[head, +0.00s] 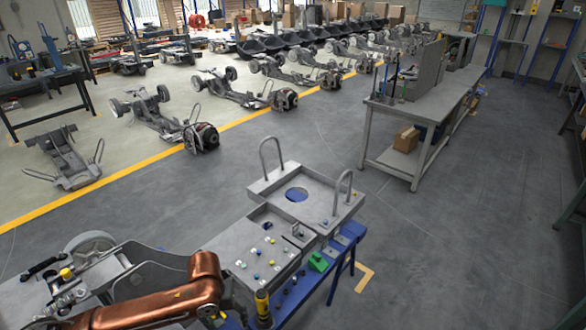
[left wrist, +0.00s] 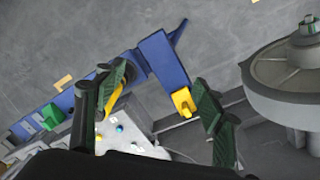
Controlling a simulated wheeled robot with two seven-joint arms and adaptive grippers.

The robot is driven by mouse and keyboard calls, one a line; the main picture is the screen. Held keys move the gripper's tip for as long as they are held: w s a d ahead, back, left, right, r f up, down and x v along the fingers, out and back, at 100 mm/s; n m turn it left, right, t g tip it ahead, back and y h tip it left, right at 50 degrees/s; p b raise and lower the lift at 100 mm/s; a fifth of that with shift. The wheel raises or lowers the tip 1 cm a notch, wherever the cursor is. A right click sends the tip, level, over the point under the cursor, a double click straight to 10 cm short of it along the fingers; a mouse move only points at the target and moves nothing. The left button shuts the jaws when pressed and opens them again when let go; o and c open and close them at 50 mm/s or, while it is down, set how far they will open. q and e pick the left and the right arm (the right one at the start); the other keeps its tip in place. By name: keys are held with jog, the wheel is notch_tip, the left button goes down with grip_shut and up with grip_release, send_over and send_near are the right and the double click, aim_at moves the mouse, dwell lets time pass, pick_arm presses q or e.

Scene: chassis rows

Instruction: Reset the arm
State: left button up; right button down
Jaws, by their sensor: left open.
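My left arm (head: 160,303), with copper-coloured links, reaches in from the bottom left in the head view, low over the near end of the bench. My left gripper (left wrist: 165,85) shows clearly in the left wrist view. Its two dark green fingers are wide apart, with nothing held between them. A blue bench rail (left wrist: 160,60) with a yellow piece (left wrist: 183,101) lies beyond the fingers. In the head view the fingers are hard to make out beside the arm. My right gripper is in neither view.
A grey fixture (head: 318,192) with two upright hoops and a panel with coloured knobs (head: 262,258) stand on the bench. A green block (head: 317,262) lies beside them. A wheel (left wrist: 290,75) is close on the right. Open floor (head: 440,250) lies to the right.

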pick_arm(q)
jog(key=s+d+f+m+t+h, duration=0.2)
jog(key=s+d+f+m+h, duration=0.2)
jog(key=s+d+f, duration=0.4)
jog(key=s+a+f+n+y, duration=0.1)
jog(key=s+a+f+y, duration=0.3)
jog(key=s+a, duration=0.65)
jog(key=s+a+f+n+y, duration=0.2)
jog(key=s+a+f, duration=0.45)
jog(key=a, duration=0.75)
jog(key=s+d+f, duration=0.1)
jog(key=s+f, duration=0.1)
jog(key=f, duration=1.3)
jog(key=s+d+f, duration=0.1)
jog(key=s+f, duration=0.2)
jog(key=f, duration=1.1)
jog(key=s+f+m+g+h, duration=0.1)
jog(key=s+f, duration=1.4)
jog(key=s, duration=0.3)
jog(key=shift+s+f+g, duration=0.25)
jog(key=shift+f+g, duration=0.05)
jog(key=shift+f, duration=0.1)
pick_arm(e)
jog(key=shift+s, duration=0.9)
